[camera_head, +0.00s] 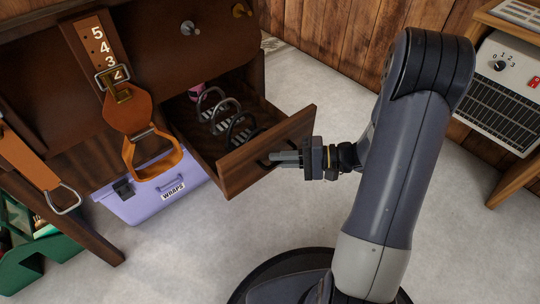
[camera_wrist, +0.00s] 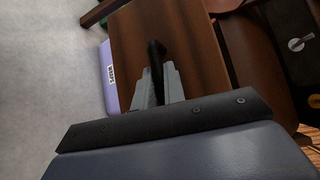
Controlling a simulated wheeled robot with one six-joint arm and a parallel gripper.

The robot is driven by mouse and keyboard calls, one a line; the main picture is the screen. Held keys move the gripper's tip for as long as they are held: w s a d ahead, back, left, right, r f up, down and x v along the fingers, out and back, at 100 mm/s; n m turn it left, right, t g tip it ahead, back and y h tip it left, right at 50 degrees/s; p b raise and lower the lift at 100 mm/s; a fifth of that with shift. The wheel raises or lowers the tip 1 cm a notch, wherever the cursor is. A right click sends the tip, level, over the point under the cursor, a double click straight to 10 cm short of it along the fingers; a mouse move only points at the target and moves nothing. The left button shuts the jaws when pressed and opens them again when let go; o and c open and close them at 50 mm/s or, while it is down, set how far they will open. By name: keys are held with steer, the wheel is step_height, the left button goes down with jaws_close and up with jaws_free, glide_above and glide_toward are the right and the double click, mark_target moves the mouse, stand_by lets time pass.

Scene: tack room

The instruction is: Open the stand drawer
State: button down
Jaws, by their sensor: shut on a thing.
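The stand drawer (camera_head: 270,150) is a brown wooden drawer pulled well out of the dark wooden stand (camera_head: 150,50). Its inside shows several dark looped items and something pink at the back. My gripper (camera_head: 276,158) is at the drawer's front face, with its fingers shut on the black drawer handle (camera_wrist: 155,50). In the wrist view the grey fingers (camera_wrist: 158,85) sit on both sides of the handle, against the brown drawer front (camera_wrist: 195,50).
A purple box (camera_head: 150,195) labelled WRAPS stands on the floor below the drawer. Leather straps (camera_head: 128,110) hang at the stand's front. A green container (camera_head: 30,250) is at lower left. A white heater (camera_head: 500,85) is at right. Pale floor lies clear right of the drawer.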

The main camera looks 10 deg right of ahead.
steer(key=shift+s+d, duration=0.4)
steer(key=shift+s, duration=0.1)
steer(key=c, duration=1.8)
jaws_free()
steer(key=shift+o, duration=0.2)
steer(key=p+v, duration=0.3)
steer(key=v, duration=0.7)
steer(key=shift+d, duration=0.35)
